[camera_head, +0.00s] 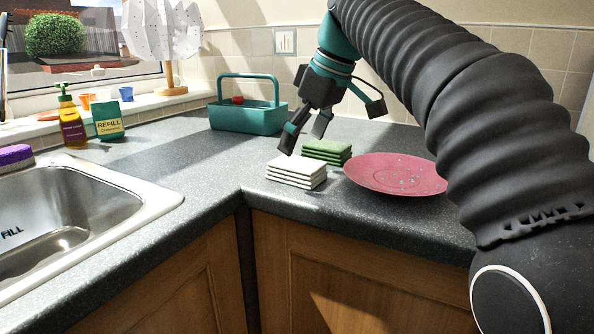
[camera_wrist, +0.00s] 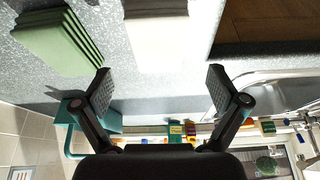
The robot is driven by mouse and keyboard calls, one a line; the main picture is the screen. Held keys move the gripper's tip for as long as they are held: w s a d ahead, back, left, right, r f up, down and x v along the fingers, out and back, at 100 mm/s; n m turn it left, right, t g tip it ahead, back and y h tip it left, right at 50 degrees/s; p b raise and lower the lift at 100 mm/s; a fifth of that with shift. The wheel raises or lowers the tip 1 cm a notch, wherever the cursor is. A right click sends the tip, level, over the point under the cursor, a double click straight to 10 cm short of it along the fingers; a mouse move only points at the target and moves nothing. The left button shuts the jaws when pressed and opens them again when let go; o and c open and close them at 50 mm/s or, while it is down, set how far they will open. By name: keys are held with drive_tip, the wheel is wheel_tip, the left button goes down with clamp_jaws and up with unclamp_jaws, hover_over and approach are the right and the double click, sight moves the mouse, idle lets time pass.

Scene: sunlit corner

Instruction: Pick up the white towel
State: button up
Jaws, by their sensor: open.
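The white towel (camera_head: 297,171) is a folded stack lying on the grey counter near its front edge. It also shows at the top middle of the wrist view (camera_wrist: 168,38), where the frame cuts off part of it. My gripper (camera_head: 305,143) is just above and behind the towel in the head view, apart from it. In the wrist view my gripper (camera_wrist: 160,88) has its two fingers spread wide, with nothing between them. The towel lies beyond the fingertips there.
A folded green towel (camera_head: 327,150) lies close behind the white one, and a pink plate (camera_head: 395,174) is to the right. A teal caddy (camera_head: 247,117) stands behind. The sink (camera_head: 75,215) is at left. The counter (camera_head: 205,165) left of the towel is clear.

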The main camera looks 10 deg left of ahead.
sight(293, 161)
drive_tip(key=shift+b+x, duration=0.55)
drive_tip(key=shift+x, duration=2.15)
drive_tip(key=shift+w+a+r, duration=0.1)
drive_tip(key=shift+c, duration=0.3)
drive_tip(key=c, duration=1.2)
